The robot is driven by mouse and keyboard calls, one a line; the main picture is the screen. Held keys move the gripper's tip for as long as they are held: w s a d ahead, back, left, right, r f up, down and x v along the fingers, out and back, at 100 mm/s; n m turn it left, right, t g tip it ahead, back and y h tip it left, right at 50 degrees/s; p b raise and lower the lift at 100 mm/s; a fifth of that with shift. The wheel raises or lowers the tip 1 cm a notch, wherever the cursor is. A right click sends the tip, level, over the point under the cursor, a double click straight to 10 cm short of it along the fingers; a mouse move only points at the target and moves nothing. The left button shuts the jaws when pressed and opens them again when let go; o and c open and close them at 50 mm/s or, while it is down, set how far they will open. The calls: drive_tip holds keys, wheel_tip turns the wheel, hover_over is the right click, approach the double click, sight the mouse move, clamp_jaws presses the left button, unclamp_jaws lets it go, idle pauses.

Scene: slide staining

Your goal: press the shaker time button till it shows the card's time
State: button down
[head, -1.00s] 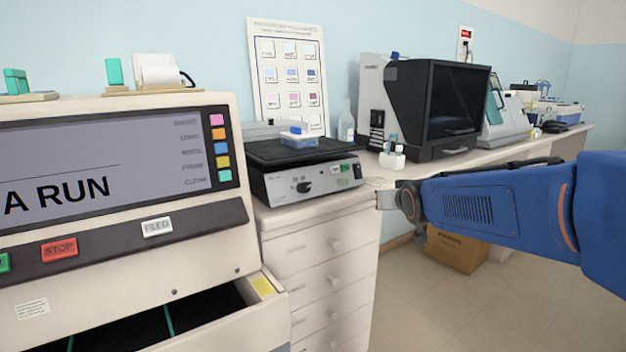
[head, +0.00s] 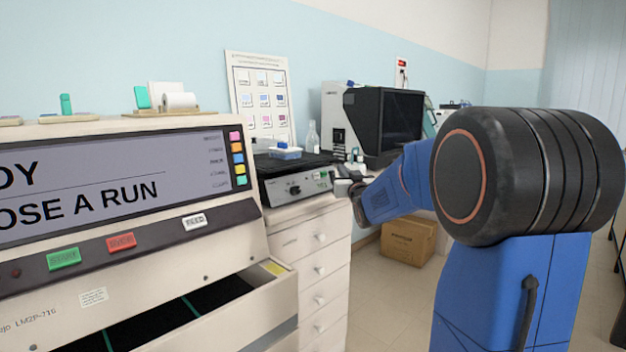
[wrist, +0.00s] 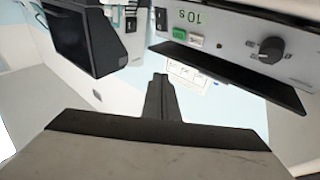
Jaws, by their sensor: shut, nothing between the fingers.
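The shaker (head: 277,191) is a grey box with a dark flat top, standing on the bench over white drawers. In the wrist view its front panel (wrist: 235,55) appears upside down at the upper right. It has a round black knob (wrist: 271,50), a green display (wrist: 188,17) that seems to read 10 s, and a green button (wrist: 195,41) beside a pale one. My gripper (head: 343,187) is shut and empty, in front of the shaker's right end. In the wrist view its fingers (wrist: 161,90) point toward the panel, apart from the buttons. No time card is readable.
A large stainer (head: 120,200) with an open drawer fills the left. A blue-lidded tub (head: 286,152) sits on the shaker. A wall chart (head: 258,95) hangs behind, its print too small to read. A black-fronted instrument (head: 385,125) stands right of the shaker. A cardboard box (head: 408,241) is on the floor.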

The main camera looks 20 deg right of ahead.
sight(316, 176)
drive_tip(key=shift+w+f, duration=0.1)
drive_tip(key=shift+w, duration=0.05)
drive_tip(key=shift+w+a+f, duration=0.45)
drive_tip(key=shift+w+f, duration=0.1)
drive_tip(key=shift+w, duration=0.7)
drive_tip(key=shift+w+a+f, duration=0.5)
drive_tip(key=shift+w, duration=0.75)
drive_tip(key=shift+w+a+f, duration=0.45)
drive_tip(key=shift+w+f, duration=0.1)
drive_tip(key=shift+w, duration=0.7)
drive_tip(key=shift+w+a+f, duration=0.1)
drive_tip(key=shift+w+f, duration=0.05)
drive_tip(key=shift+w, duration=0.2)
drive_tip(key=shift+w+a+f, duration=0.1)
drive_tip(key=shift+w, duration=0.15)
drive_tip(key=shift+s, duration=0.1)
idle(0.6)
drive_tip(key=shift+s+d+r, duration=0.2)
drive_tip(key=shift+s+r, duration=0.05)
drive_tip(key=shift+s, duration=0.3)
